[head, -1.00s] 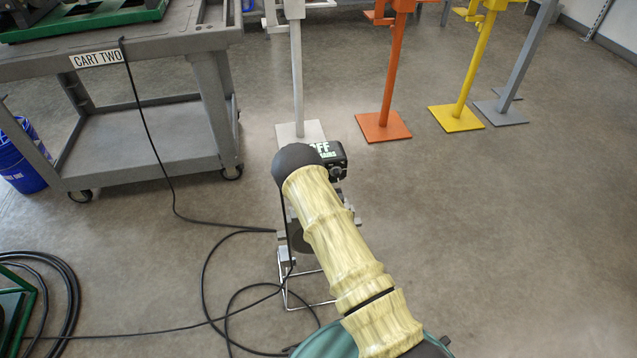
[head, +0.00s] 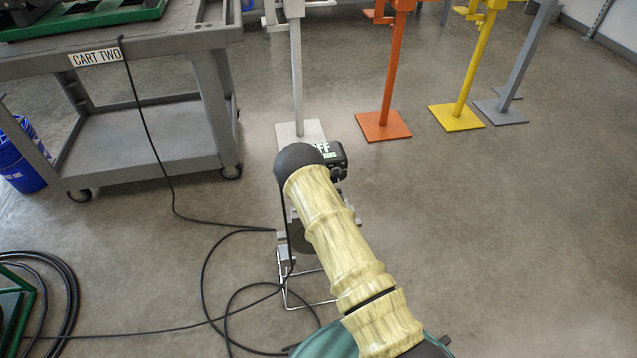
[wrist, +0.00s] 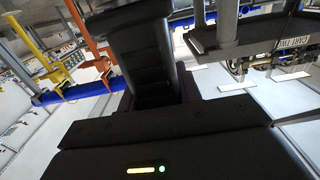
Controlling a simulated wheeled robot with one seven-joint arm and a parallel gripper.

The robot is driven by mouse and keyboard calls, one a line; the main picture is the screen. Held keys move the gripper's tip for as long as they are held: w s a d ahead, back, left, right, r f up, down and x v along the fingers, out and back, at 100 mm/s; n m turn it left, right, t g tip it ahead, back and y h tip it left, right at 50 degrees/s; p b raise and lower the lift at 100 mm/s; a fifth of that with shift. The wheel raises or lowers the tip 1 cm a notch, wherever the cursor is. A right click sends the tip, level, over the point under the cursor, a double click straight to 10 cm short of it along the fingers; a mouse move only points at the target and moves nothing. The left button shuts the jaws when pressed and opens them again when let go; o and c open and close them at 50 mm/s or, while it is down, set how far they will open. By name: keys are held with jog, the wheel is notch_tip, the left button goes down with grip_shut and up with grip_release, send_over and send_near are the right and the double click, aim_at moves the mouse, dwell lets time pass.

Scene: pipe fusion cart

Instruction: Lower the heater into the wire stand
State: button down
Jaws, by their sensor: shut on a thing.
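The heater shows in the head view as a black box with white lettering (head: 335,158) and a grey round plate (head: 299,236) below it, partly behind my arm. The wire stand (head: 284,292) is a thin bright wire frame on the floor, directly below the plate in the picture. My arm hides its right part and much of the heater. I cannot tell whether the plate is inside the stand or above it. In the wrist view my gripper (wrist: 155,98) is shut on the heater's black handle (wrist: 138,50). Its fingertips are mostly hidden.
The grey cart labelled CART TWO (head: 140,140) stands at the left. A black cord (head: 170,190) runs from it and loops on the floor near the stand. Orange (head: 384,126) and yellow (head: 457,118) pipe stands are behind. The floor at right is clear.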

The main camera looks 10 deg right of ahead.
notch_tip(320, 180, down, 8)
jog(key=b, duration=0.6)
jog(key=shift+w, duration=0.2)
dwell(3.5)
jog(key=shift+f+b, duration=0.2)
jog(key=shift+b, duration=0.15)
jog(key=shift+f, duration=0.15)
jog(key=shift+f+b, duration=0.3)
dwell(1.0)
jog(key=c, duration=1)
grip_release()
jog(key=shift+s, duration=0.15)
jog(key=shift+o, duration=1)
jog(key=shift+s+f, duration=0.3)
jog(key=shift+f, duration=0.45)
jog(key=o, duration=0.7)
jog(key=shift+w+r, duration=0.1)
jog(key=shift+o, duration=0.5)
jog(key=shift+r, duration=0.15)
